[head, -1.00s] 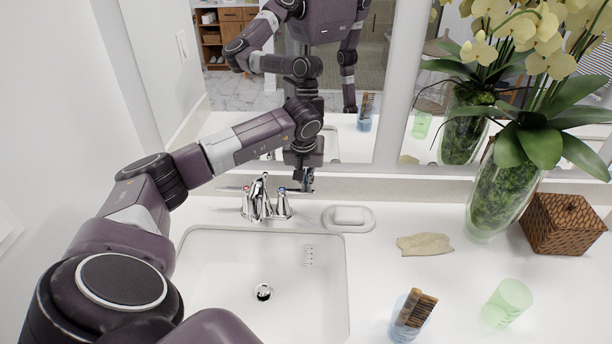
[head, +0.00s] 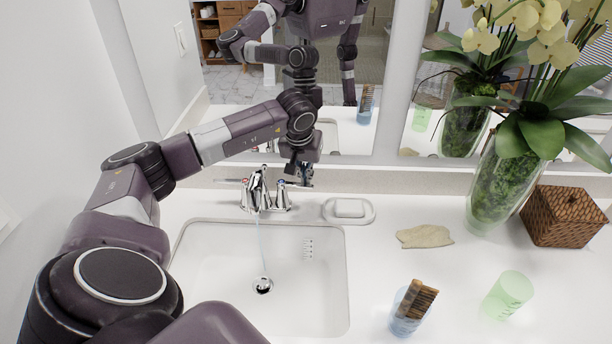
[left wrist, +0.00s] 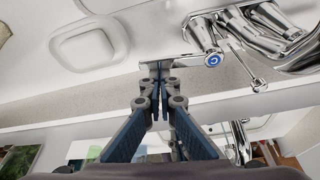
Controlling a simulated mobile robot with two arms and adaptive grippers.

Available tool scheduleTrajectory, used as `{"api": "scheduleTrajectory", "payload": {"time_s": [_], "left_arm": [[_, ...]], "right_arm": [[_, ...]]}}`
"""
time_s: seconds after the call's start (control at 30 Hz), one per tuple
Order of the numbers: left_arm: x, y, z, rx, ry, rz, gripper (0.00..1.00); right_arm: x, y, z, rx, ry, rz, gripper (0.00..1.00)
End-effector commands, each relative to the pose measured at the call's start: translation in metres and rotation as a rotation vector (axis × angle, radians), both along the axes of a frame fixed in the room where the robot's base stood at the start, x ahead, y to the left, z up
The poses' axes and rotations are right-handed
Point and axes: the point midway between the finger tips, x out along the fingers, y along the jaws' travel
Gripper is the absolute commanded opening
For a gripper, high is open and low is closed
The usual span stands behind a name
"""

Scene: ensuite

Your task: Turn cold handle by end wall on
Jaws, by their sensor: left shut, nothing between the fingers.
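The chrome faucet (head: 258,190) stands behind the white sink (head: 190,280), with a handle on each side of its spout. The cold handle (head: 282,193) is the right one; its blue mark shows in the left wrist view (left wrist: 212,60). A thin stream of water (head: 261,240) runs from the spout to the drain. My left gripper (head: 306,182) is shut and empty at the lever of the cold handle. In the left wrist view its fingertips (left wrist: 158,72) meet or overlap the lever end; I cannot tell whether they touch. My right gripper is not seen directly.
A soap dish (head: 348,211) lies right of the faucet, close to my left gripper. The mirror (head: 350,60) rises just behind. A brush cup (head: 408,312), green glass (head: 508,295), orchid vase (head: 500,195) and woven box (head: 562,215) stand to the right.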

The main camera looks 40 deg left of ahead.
Motion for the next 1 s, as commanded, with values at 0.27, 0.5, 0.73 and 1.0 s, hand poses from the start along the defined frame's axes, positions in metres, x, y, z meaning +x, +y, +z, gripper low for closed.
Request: {"api": "scheduleTrajectory", "payload": {"time_s": [0.27,0.5,0.73,1.0], "left_arm": [[-0.01,-0.008,-0.002,0.001,-0.001,-0.001,0.0],[-0.018,-0.012,-0.001,0.0,-0.001,0.0,0.0],[-0.022,-0.014,0.0,0.0,0.0,0.001,0.0],[-0.022,-0.014,0.0,0.0,0.0,0.001,0.0]], "right_arm": [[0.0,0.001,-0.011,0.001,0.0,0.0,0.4],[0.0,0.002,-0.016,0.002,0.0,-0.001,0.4],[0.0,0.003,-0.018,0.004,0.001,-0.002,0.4],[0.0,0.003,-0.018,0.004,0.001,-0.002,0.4]]}}
